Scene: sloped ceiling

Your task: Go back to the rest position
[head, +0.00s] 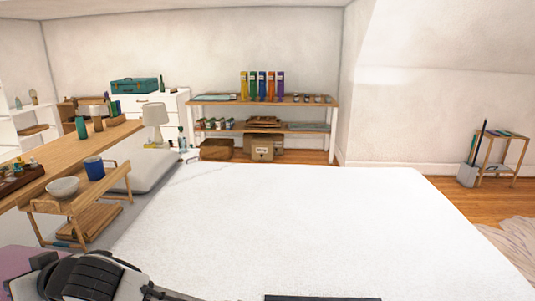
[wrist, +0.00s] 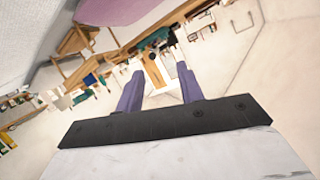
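My gripper (wrist: 159,84) shows in the wrist view. Its two purple-grey fingers stand apart with a gap between them, and I see nothing held in the gap. Room background, including wooden furniture, shows past the fingertips, and the picture is tilted. In the head view, part of my dark arm shows at the bottom left, but the gripper itself cannot be made out there.
A large white bed-like surface (head: 300,225) fills the middle front, bare on top. At left, a wooden shelf unit holds a white bowl (head: 62,187) and a blue cup (head: 94,168). A lamp (head: 155,118) stands behind. Shelves (head: 262,103) line the back wall. Floor shows at right.

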